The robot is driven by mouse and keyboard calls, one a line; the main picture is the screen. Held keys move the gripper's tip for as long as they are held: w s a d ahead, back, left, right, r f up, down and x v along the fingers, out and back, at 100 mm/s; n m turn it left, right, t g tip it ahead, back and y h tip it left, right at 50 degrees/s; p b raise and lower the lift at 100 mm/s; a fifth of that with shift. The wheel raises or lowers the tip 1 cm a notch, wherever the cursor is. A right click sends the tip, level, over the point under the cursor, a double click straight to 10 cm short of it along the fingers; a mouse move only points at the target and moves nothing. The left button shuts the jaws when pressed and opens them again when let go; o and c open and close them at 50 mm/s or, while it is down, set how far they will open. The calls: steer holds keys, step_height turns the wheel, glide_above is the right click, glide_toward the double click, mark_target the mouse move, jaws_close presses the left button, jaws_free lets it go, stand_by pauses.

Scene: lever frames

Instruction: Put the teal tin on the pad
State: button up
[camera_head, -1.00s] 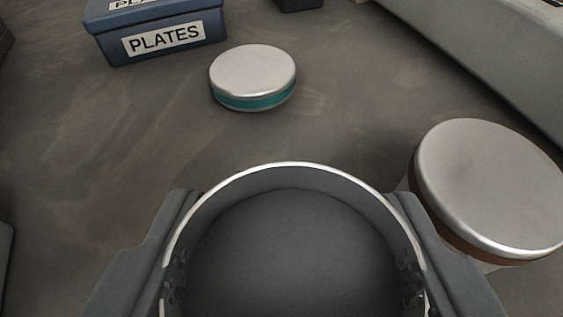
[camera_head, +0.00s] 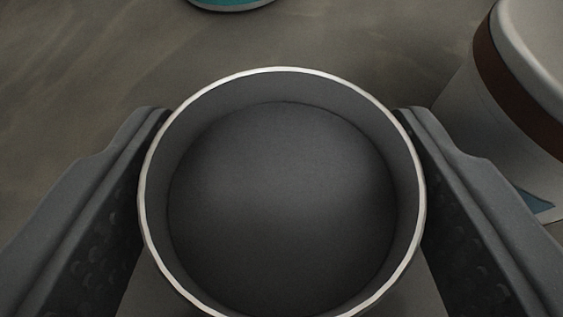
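A tin with a teal band (camera_head: 230,4) stands on the floor at the top edge; only its lower side shows. An open round container (camera_head: 282,195) with a pale rim and dark grey inside fills the middle, close to me. Its outer side is hidden, so I cannot tell its colour. My gripper (camera_head: 280,115) has its two dark fingers spread wide, one on each side of this container. I cannot tell whether either finger touches it. I see no pad that I can make out.
A large pale canister (camera_head: 525,90) with a brown band and a blue mark stands at the right, close beside my right finger. The grey-brown floor (camera_head: 340,35) beyond the container is bare, and bare at the upper left too.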

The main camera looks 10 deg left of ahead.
steer(key=shift+o, duration=0.5)
steer(key=shift+s+r, duration=0.1)
steer(key=shift+r, duration=0.1)
steer(key=p+v, duration=0.2)
steer(key=v, duration=0.8)
steer(key=shift+s+r, duration=0.1)
steer(key=shift+r, duration=0.1)
steer(key=shift+s+d+r+p, duration=0.15)
steer(key=shift+s+p, duration=0.2)
steer(key=shift+s, duration=0.35)
